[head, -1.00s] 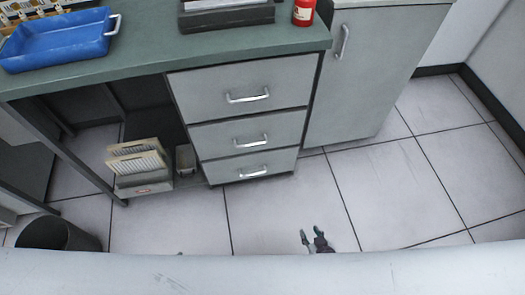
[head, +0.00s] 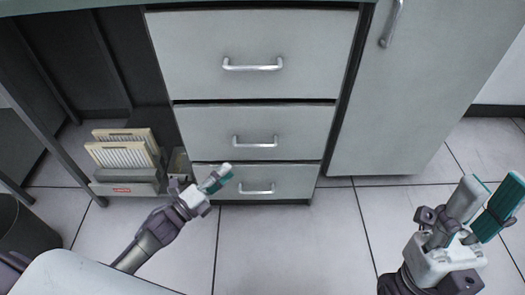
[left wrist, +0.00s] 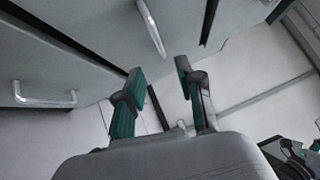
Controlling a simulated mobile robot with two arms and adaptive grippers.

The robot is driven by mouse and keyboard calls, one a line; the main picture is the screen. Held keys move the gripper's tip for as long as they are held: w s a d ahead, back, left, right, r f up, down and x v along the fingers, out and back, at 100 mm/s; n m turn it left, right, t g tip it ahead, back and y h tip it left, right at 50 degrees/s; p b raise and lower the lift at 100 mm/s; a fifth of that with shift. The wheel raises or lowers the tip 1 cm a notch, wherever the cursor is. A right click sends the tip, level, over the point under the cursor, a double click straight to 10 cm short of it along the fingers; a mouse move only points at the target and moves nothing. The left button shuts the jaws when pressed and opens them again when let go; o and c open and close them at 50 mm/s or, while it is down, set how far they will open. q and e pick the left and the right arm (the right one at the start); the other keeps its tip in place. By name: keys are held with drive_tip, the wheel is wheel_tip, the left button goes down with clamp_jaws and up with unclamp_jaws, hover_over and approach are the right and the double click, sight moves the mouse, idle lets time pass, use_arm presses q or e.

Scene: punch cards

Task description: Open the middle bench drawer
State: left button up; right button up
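The bench has three stacked grey drawers. The middle drawer (head: 205,135) is shut and has a silver handle (head: 256,142). The top drawer (head: 185,60) above and the bottom drawer (head: 300,183) below are also shut. My left gripper (head: 222,178) appears in front of the bottom drawer's left part, left of and below the middle handle. The left wrist view shows its two fingers (left wrist: 160,85) apart with nothing between them. Two drawer handles show there ahead of it; I cannot tell which ones. My right gripper (head: 492,190) is open and empty at the right, away from the drawers.
A grey cabinet door (head: 430,90) with a vertical handle stands right of the drawers. The tiled floor before the drawers is clear.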

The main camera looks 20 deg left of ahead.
sight(257, 146)
use_arm(q)
drive_tip(key=b+x, duration=0.3)
drive_tip(key=x, duration=0.9)
drive_tip(key=shift+w+d, duration=0.15)
drive_tip(key=shift+w, duration=0.25)
clamp_jaws()
